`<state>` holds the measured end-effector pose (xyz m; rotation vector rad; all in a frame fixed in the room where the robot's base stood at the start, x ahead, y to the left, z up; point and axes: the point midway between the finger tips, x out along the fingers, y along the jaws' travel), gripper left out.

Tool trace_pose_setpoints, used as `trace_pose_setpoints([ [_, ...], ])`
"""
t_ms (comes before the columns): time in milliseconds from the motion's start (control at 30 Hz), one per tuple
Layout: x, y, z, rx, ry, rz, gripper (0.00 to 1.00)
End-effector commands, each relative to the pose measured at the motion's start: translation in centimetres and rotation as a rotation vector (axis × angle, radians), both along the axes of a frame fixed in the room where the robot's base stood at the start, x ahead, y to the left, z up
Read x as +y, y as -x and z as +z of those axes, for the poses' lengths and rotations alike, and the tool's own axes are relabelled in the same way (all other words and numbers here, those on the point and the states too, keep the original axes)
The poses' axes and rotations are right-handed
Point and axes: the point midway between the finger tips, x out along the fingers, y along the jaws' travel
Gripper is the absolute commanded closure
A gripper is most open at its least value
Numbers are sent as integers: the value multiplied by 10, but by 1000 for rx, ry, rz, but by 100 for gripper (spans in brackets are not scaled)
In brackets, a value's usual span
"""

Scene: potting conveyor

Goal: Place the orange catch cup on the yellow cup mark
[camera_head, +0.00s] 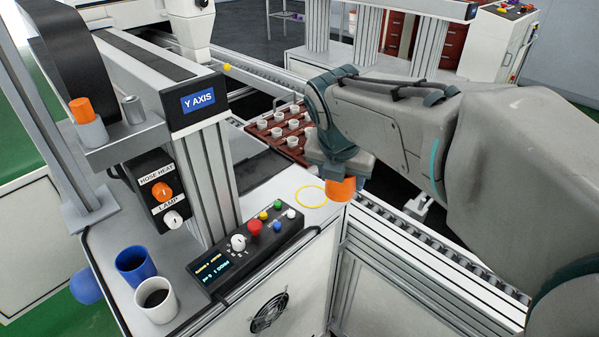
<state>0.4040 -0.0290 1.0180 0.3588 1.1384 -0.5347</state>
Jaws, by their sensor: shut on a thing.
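The orange catch cup (341,188) is under the end of my arm, at the right end of the white machine top. My gripper (340,174) is shut on it; the fingers are mostly hidden by the wrist and the cup. The yellow cup mark (312,196) is a thin ring on the white top, just left of the cup. The cup appears beside the ring in the picture; its height above the top is hard to tell.
A control panel (255,240) with knobs and a red button lies left of the ring. A blue cup (134,263) and a white cup (156,299) stand at the front left. The Y AXIS column (208,165) rises behind the panel. A brown tray (262,131) of small pots sits behind.

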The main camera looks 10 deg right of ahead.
Motion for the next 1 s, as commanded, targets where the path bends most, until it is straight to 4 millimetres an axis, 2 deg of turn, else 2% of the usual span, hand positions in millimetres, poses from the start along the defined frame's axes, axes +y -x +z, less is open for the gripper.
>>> trace_pose_setpoints([
  [167,3,-14,-10,5,1,19,71],
  [500,18,-75,-48,6,1,21,71],
  [700,25,-103,-65,4,1,20,71],
  [900,27,-113,-72,1,0,21,71],
  [1000,27,-113,-81,3,1,22,71],
])
